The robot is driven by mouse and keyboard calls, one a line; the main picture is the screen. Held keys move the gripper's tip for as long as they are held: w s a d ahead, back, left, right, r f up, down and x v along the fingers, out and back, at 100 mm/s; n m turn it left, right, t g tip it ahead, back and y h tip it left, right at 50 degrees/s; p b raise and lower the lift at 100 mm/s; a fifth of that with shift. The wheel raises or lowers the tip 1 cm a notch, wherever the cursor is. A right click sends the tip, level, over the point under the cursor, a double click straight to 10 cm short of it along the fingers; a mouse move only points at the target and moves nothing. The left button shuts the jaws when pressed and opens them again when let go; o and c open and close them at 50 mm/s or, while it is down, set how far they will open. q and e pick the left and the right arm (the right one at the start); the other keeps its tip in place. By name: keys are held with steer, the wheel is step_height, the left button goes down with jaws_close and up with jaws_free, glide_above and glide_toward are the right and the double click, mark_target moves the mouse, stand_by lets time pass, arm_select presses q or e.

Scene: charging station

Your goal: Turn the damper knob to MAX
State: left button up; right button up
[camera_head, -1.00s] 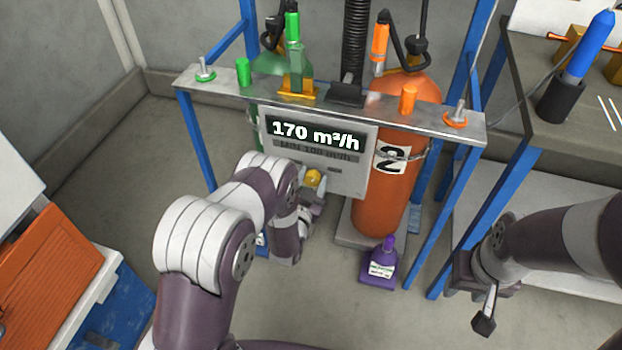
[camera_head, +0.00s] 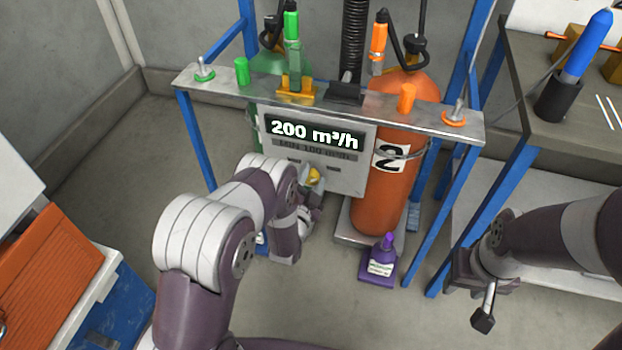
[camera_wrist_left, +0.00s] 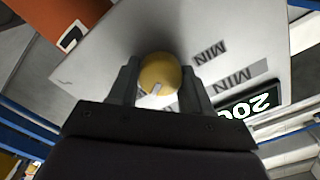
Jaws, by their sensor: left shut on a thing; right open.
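The yellow damper knob (camera_head: 314,175) sits on the front of a grey panel (camera_head: 352,177). The panel's display (camera_head: 313,134) reads 200 m³/h. My left gripper (camera_head: 312,186) is shut on the knob, partly hidden by my arm in the head view. In the left wrist view the knob (camera_wrist_left: 159,73) sits between the two fingers, its white pointer toward the lower left. A MIN label (camera_wrist_left: 209,52) shows beside it; a MAX label is not readable. My right gripper (camera_head: 486,308) is open and empty at the right, away from the panel.
A metal shelf (camera_head: 215,82) with valves and coloured plugs runs above the panel. An orange cylinder (camera_head: 377,215) marked 2 stands to the right, a green one (camera_head: 268,62) behind. A purple bottle (camera_head: 383,260) stands on the floor. A workbench is at the right.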

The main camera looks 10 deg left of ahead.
arm_select(q)
steer(key=shift+f, duration=0.1)
steer(key=o, duration=1)
steer(key=shift+s, duration=0.1)
steer(key=s+p, duration=0.2)
steer(key=s, duration=1)
steer(key=shift+s+a+p, duration=0.2)
steer(key=shift+s+p, duration=0.1)
steer(key=shift+p, duration=0.05)
